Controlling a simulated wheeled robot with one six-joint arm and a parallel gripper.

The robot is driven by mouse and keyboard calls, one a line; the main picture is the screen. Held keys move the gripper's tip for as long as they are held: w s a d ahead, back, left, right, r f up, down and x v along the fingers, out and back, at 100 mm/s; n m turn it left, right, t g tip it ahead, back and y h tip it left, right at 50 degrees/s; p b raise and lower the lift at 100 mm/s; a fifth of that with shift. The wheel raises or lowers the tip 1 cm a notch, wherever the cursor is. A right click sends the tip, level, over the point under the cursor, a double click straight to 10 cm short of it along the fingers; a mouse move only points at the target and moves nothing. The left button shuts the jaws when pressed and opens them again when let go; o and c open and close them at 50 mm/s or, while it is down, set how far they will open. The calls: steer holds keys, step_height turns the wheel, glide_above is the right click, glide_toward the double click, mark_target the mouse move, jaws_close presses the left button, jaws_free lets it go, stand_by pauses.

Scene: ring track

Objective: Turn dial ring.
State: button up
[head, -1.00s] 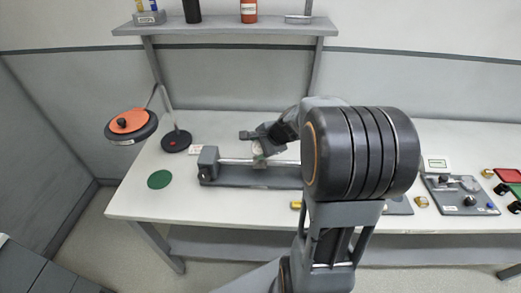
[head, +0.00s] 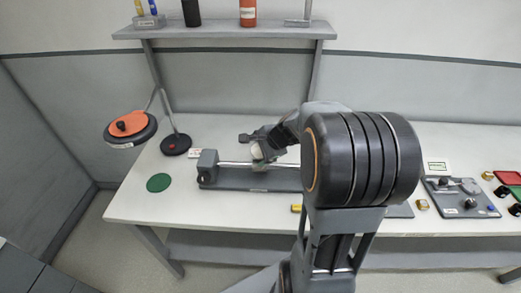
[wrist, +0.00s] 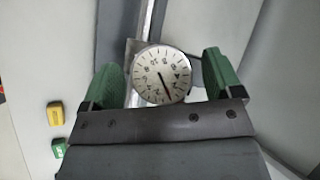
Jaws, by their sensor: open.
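The dial (wrist: 160,75) is a round white face with dark marks and a red-tipped needle, seen in the wrist view on a rail carriage. My gripper (wrist: 163,82) is open, with one green fingertip on each side of the dial. A gap shows on both sides, so the fingers look apart from it. The carriage sits along a metal rail (head: 233,163) on a dark grey base (head: 230,181) in the head view. There my arm covers the rail's right part, and the dial's ring cannot be made out clearly.
A lamp with an orange-topped head (head: 128,124) stands at the left, near a green disc (head: 158,182). A yellow block (wrist: 55,113) and a green block (wrist: 59,147) lie beside the rail. A panel with knobs (head: 461,198) is at the right. A shelf (head: 225,32) hangs behind.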

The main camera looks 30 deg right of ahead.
steer(key=v, duration=1.4)
steer(key=shift+p, duration=0.4)
steer(key=shift+f, duration=0.15)
